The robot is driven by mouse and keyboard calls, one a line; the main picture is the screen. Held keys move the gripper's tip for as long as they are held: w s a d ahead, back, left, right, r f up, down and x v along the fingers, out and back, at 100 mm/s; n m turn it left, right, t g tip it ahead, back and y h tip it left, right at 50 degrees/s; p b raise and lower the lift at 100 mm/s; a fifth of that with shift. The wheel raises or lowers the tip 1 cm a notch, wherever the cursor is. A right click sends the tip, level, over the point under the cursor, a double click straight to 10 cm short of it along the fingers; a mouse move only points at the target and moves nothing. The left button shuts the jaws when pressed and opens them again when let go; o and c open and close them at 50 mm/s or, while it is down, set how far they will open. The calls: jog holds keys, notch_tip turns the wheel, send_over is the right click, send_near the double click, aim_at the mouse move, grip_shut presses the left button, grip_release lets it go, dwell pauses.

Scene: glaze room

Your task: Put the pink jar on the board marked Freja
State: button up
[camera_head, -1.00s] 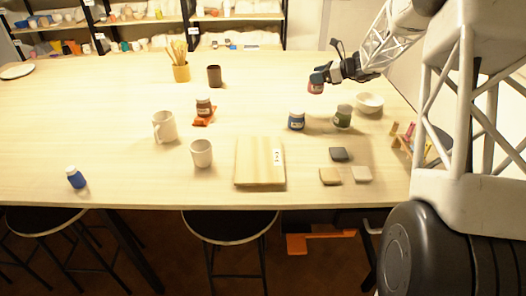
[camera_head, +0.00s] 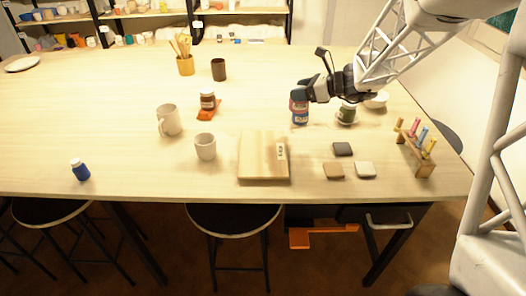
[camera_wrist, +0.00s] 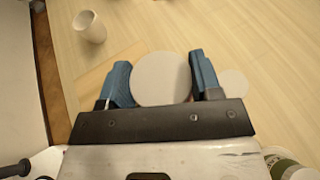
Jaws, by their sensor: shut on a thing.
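The pink jar (camera_head: 298,104) is held in my gripper (camera_head: 301,94), above the table and just in front of or over the blue jar (camera_head: 300,119); the gap is hard to judge. In the wrist view its pale round lid (camera_wrist: 161,78) sits between the two blue fingers of my gripper (camera_wrist: 163,87). The wooden board (camera_head: 260,152) lies below and left of my gripper, with nothing on it but a small white label (camera_head: 281,152) whose writing is too small to read. The fingers partly hide the pink jar.
A green jar (camera_head: 346,114) and a bowl (camera_head: 377,100) stand right of the held jar. Glaze tiles (camera_head: 343,149) lie right of the board. A white cup (camera_head: 205,147) stands left of the board; a brown jar (camera_head: 207,100) sits on an orange piece behind it.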

jog(key=s+a+f, duration=0.2)
jog(key=s+a, duration=0.1)
jog(key=s, duration=0.9)
jog(key=s+a+f, duration=0.2)
jog(key=s+a, duration=0.2)
jog(key=s, duration=0.9)
jog(key=shift+f, duration=0.2)
jog(key=shift+w, duration=0.1)
send_over(263, 151)
jog(key=shift+f+h, duration=0.3)
jog(key=shift+f, duration=0.45)
jog(key=shift+f, duration=1.75)
jog(key=shift+f, duration=0.15)
